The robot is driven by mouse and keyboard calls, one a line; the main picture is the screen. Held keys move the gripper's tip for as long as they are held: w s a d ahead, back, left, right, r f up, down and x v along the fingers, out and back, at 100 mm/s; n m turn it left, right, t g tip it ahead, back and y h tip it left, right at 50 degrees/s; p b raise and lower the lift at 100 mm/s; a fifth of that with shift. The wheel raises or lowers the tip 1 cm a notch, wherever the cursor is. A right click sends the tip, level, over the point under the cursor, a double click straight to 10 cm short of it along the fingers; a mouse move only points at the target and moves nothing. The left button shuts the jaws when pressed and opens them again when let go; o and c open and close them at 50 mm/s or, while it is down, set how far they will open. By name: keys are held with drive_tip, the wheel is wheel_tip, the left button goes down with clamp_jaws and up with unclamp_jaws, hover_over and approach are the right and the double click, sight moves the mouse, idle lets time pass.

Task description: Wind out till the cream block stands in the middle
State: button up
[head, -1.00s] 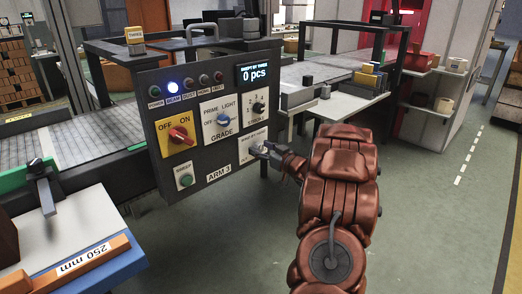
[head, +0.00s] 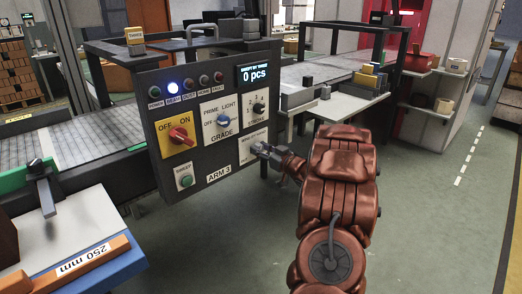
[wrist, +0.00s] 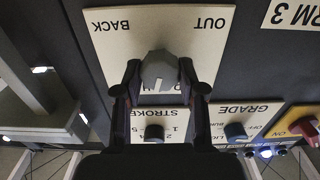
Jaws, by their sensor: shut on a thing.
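My gripper (wrist: 160,88) is shut on a grey knob (wrist: 157,66) on a cream plate marked BACK and OUT (wrist: 120,42), which appears upside down in the wrist view. In the head view my gripper (head: 264,152) is at the lower right of the dark ARM 3 control panel (head: 222,158), and the knob is largely hidden behind it. I cannot pick out for certain which thing is the cream block. A small cream item (head: 457,65) sits on the shelf unit at the right.
The panel also carries a red switch (head: 179,135), a blue GRADE knob (head: 223,119), a STROKE knob (head: 259,109) and a green button (head: 185,181). Its display (head: 254,75) reads 0 pcs. Conveyor beds (head: 75,145) lie behind. Open floor (head: 430,220) is at the right.

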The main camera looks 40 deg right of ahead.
drive_tip(key=shift+a+n+b, duration=0.1)
drive_tip(key=shift+n+b, duration=1.1)
drive_tip(key=shift+n, duration=1.2)
drive_tip(key=o, duration=1.1)
drive_tip(key=shift+o, duration=0.2)
drive_tip(key=shift+s, duration=0.1)
drive_tip(key=s, duration=1.2)
drive_tip(key=shift+w+a, duration=0.1)
